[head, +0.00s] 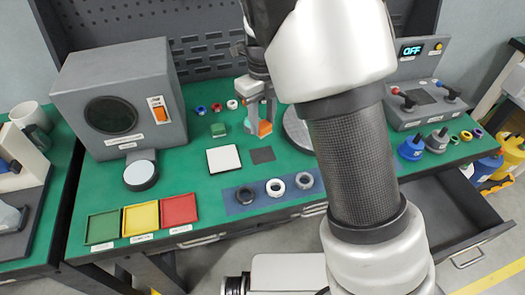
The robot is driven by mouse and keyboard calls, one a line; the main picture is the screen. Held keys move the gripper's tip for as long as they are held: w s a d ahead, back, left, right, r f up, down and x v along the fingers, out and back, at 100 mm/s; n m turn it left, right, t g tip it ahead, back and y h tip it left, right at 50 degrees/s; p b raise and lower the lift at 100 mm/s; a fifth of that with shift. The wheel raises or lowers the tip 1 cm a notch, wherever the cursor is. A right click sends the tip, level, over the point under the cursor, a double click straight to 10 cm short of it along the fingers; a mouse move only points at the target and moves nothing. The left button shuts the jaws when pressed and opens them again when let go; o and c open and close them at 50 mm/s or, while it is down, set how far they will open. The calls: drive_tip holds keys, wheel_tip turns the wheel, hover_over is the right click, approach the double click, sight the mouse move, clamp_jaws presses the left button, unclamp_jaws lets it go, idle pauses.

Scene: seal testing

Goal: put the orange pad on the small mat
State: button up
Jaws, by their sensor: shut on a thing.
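The orange pad (265,129) shows between the fingertips of my gripper (259,125), with a teal patch beside it at its left. My gripper points down and is shut on the pad, over the green bench top. The small mat (262,155), a dark flat square, lies bare on the bench just nearer than the gripper. The pad appears beyond the mat, not over it. I cannot tell how high the pad is above the bench. The fingers hide part of the pad.
A white square pad (223,158) lies left of the mat, and a small green block (218,130) stands behind it. A round grey plate (299,130) is close at right, partly hidden by my arm. Rings lie on a blue strip (242,208) in front. Coloured trays (141,219) stand front left.

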wheel_tip(320, 180, down, 10)
drive_tip(key=shift+r+b, duration=0.15)
drive_tip(key=shift+b, duration=0.9)
drive_tip(key=o, duration=1)
drive_tip(key=shift+o, duration=0.2)
